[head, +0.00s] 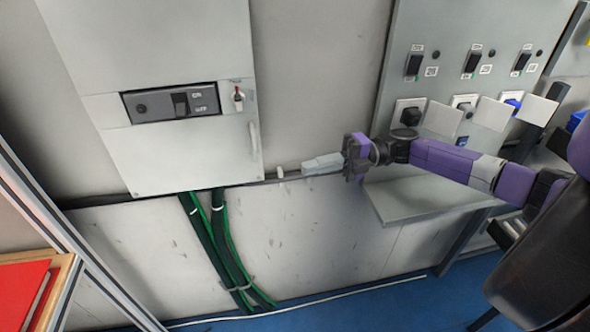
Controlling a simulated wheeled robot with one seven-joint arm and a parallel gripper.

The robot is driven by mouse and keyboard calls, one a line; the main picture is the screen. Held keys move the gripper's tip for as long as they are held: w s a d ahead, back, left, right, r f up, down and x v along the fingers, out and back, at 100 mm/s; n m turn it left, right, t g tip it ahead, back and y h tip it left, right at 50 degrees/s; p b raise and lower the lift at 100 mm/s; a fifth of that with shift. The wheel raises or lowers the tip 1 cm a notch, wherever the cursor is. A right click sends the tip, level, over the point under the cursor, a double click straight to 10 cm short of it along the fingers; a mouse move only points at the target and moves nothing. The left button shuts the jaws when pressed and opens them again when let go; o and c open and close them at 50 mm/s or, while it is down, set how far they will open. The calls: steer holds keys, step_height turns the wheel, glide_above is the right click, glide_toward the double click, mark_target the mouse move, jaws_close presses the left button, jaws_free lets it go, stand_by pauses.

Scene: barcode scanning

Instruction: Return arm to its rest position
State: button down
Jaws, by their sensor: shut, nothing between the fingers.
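My arm (450,162), purple and black, reaches in from the right side of the head view. My gripper (322,164) is at its left end and points left, in front of the wall just right of the grey cabinet. Its light grey fingers look shut, with nothing seen between them. The gripper appears apart from the cabinet (190,150).
A grey panel (455,35) with switches and sockets stands behind my arm, above a grey shelf (425,200). Green cables (222,250) run down the wall. A red item (22,290) lies at lower left. Blue floor (360,310) shows below.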

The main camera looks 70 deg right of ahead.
steer(key=shift+s+d, duration=0.15)
steer(key=s+a+f+m+t+h, duration=0.2)
steer(key=s+a+f+m+h, duration=0.2)
steer(key=s+a+f+m, duration=0.25)
steer(key=s+a+f+m+t+h, duration=0.1)
steer(key=s+a+f+m+h, duration=0.3)
steer(key=a+m, duration=0.4)
steer(key=s+a+r+m+h, duration=0.1)
steer(key=a+m+h, duration=0.1)
steer(key=a+m, duration=0.4)
steer(key=s+a+r+m+g+h, duration=0.1)
steer(key=s+a+m+h, duration=0.1)
steer(key=a+m, duration=0.4)
steer(key=a, duration=0.5)
steer(key=shift+s+a+r, duration=0.3)
steer(key=shift+a+r, duration=0.1)
